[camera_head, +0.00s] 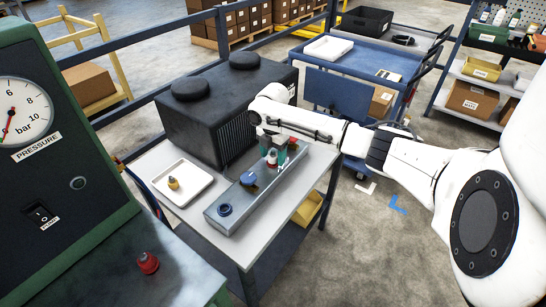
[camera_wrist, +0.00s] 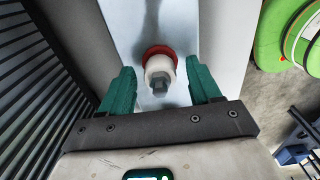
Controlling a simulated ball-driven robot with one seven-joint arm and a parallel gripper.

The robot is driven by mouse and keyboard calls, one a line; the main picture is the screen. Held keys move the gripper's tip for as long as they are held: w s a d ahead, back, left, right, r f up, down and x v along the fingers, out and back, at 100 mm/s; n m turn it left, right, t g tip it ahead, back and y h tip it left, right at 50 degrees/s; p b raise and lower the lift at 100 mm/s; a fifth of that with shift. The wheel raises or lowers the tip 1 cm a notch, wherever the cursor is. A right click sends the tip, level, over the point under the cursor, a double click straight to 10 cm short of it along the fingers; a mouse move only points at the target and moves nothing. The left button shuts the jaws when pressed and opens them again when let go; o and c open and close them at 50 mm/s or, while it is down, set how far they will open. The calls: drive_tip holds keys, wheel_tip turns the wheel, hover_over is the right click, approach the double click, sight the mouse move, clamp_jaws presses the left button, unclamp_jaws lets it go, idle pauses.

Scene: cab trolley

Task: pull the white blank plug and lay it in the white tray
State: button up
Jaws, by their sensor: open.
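The white blank plug (camera_wrist: 157,66) has a grey hex end and sits in a red ring on the metal block in the wrist view. It shows small in the head view (camera_head: 272,157), upright on the grey metal block (camera_head: 238,212). My gripper (camera_wrist: 162,82) is open, with one green finger on each side of the plug and a gap on both sides. In the head view my gripper (camera_head: 281,150) is low over the block's far end. The white tray (camera_head: 163,176) lies left of the block and holds a small yellow-brown fitting (camera_head: 173,183).
A blue plug (camera_head: 248,179) and an empty-looking blue ring (camera_head: 225,210) are on the block's nearer part. A black ribbed machine (camera_head: 215,115) stands close behind. A green pressure panel (camera_head: 60,170) is at left. The bench top (camera_head: 270,232) is clear in front.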

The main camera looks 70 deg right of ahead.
sight(273, 151)
drive_tip(key=shift+c, duration=0.2)
clamp_jaws()
idle(0.3)
drive_tip(key=shift+r, duration=0.2)
drive_tip(key=shift+r+p, duration=2.85)
